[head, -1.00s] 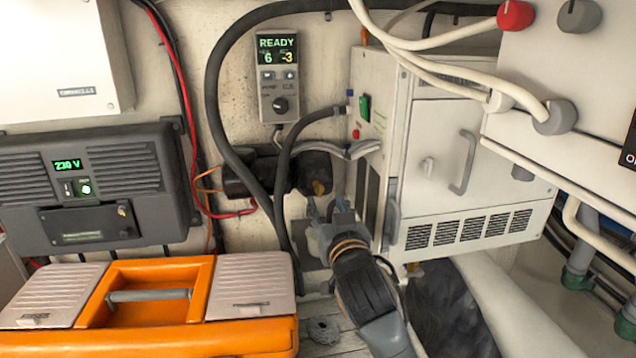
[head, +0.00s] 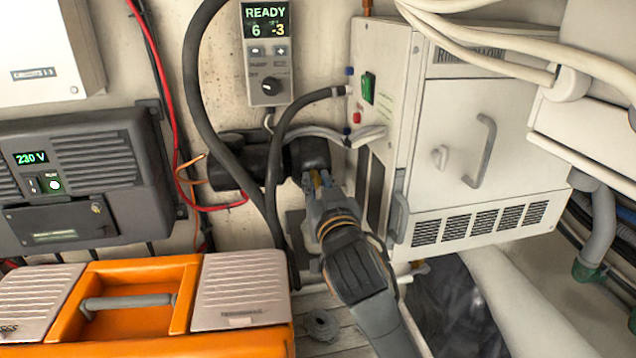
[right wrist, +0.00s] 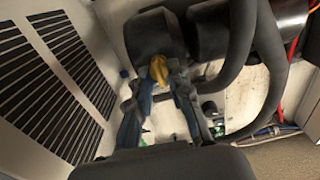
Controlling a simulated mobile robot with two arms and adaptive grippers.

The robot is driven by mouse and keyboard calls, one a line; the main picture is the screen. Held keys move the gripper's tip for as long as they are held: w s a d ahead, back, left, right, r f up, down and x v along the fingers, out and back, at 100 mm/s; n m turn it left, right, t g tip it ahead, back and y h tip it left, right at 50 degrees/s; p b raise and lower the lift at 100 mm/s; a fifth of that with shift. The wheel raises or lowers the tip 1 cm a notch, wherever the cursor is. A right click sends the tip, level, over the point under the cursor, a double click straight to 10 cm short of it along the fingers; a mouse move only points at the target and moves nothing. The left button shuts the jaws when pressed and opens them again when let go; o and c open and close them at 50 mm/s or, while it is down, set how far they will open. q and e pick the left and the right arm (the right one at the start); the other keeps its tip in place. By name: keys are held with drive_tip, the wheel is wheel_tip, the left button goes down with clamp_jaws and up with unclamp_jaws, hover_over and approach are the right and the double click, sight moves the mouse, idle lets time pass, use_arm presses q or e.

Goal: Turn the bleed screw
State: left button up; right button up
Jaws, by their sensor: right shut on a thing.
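The bleed screw, a small brass-yellow piece (head: 317,179), sits on the end of a black cylindrical pump body (head: 307,152) against the back wall. My right gripper (head: 318,184) reaches up from below and is shut on the bleed screw, partly hiding it. In the right wrist view the yellow screw (right wrist: 158,68) shows at the tips of the two bluish fingers (right wrist: 163,77), just below the black housing (right wrist: 153,35). My left gripper is not in view.
A white cabinet with vents (head: 490,140) stands close on the right of my gripper. Thick black hoses (head: 272,165) run just left of it. An orange toolbox (head: 120,335) is at lower left. A control panel reading READY (head: 266,60) hangs above.

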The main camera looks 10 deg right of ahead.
clamp_jaws()
